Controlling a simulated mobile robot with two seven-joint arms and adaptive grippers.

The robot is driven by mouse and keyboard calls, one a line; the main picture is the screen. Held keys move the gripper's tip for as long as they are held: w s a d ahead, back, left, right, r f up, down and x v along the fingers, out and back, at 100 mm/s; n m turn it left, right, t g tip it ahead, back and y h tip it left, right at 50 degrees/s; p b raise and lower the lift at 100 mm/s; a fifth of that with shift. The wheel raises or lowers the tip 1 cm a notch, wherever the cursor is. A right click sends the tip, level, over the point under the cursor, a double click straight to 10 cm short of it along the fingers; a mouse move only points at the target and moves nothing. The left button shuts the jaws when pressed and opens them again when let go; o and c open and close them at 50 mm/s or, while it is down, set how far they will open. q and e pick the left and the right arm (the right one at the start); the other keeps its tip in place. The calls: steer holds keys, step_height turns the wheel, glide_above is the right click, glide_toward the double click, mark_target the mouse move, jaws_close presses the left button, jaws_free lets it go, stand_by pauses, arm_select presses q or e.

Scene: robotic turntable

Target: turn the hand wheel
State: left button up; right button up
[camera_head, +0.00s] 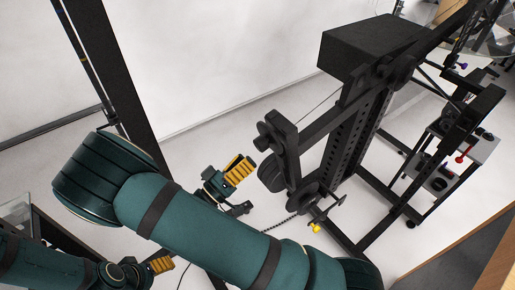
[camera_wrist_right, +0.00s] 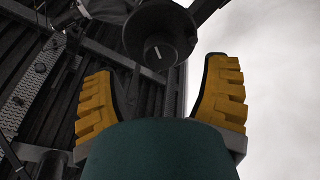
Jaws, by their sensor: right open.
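A dark round wheel-like part (camera_head: 271,173) with a short hub, which looks like the hand wheel, sits low on the black linkage in the head view. In the right wrist view a dark round part with a hub (camera_wrist_right: 160,35) shows at the top, beyond the fingertips; it looks like the same wheel. My right gripper (camera_head: 247,188), with yellow finger pads, is open just left of the wheel. It also shows open in the right wrist view (camera_wrist_right: 162,68), with no visible contact. My left gripper (camera_head: 161,265) is at the lower left, partly hidden by my right arm; its jaw gap is unclear.
A black frame with a perforated upright (camera_head: 345,145) and a box (camera_head: 372,45) stands behind the linkage. A small yellow-tipped part (camera_head: 315,228) sticks out below. A grey-shelved stand (camera_head: 440,180) is at the right. White floor is clear left of the frame.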

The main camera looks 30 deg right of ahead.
steer(key=v, duration=0.5)
steer(key=shift+s+a+f, duration=0.1)
steer(key=shift+a, duration=0.2)
stand_by(0.9)
